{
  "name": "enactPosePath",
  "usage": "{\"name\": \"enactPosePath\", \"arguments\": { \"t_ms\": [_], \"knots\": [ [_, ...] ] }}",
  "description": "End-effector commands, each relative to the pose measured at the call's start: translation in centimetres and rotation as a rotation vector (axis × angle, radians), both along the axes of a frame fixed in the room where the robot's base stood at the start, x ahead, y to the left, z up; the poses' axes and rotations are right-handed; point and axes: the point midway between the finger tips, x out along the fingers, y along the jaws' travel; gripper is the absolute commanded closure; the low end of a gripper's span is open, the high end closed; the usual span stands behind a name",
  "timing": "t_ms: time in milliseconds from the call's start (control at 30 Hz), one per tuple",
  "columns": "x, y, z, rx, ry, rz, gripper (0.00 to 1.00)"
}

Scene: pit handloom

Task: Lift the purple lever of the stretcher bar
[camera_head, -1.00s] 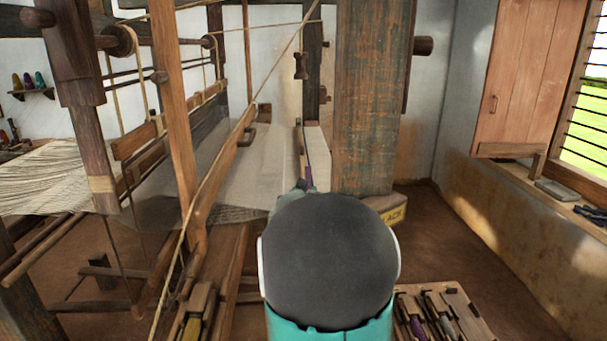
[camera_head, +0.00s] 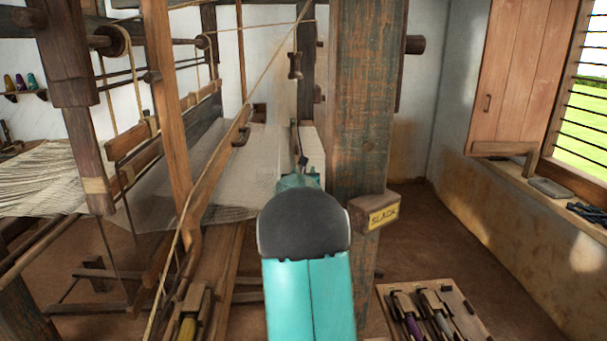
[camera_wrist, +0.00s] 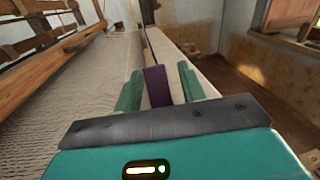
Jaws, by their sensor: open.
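The purple lever (camera_wrist: 157,86) shows in the wrist view as a short, flat purple piece. It sits between the two teal fingers of my gripper (camera_wrist: 160,69), with a visible gap to the right finger. The fingers are apart; I cannot tell whether either touches the lever. A thin dark strip, seemingly the stretcher bar (camera_wrist: 151,43), runs away beyond the lever along the pale cloth. In the head view my gripper (camera_head: 300,178) is over the near end of the cloth, mostly behind my own arm, and the lever is hidden there.
The woven cloth (camera_head: 262,152) stretches left of my gripper. A thick wooden post (camera_head: 363,100) stands close on the right, with a block labelled "SLACK" (camera_head: 371,212) at it. A tool board (camera_head: 455,310) lies low at the right. Floor is open beyond it.

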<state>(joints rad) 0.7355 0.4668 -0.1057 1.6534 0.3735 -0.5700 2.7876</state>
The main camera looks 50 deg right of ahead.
Motion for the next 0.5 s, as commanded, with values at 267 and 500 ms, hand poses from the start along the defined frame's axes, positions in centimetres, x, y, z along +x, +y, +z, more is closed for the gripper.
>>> {"name": "enactPosePath", "arguments": {
  "t_ms": [267,500],
  "knots": [
    [0.0,0.04,0.02,0.0,0.0,0.0,0.81],
    [-0.01,0.05,0.03,0.0,0.0,0.0,1.0]
  ]
}}
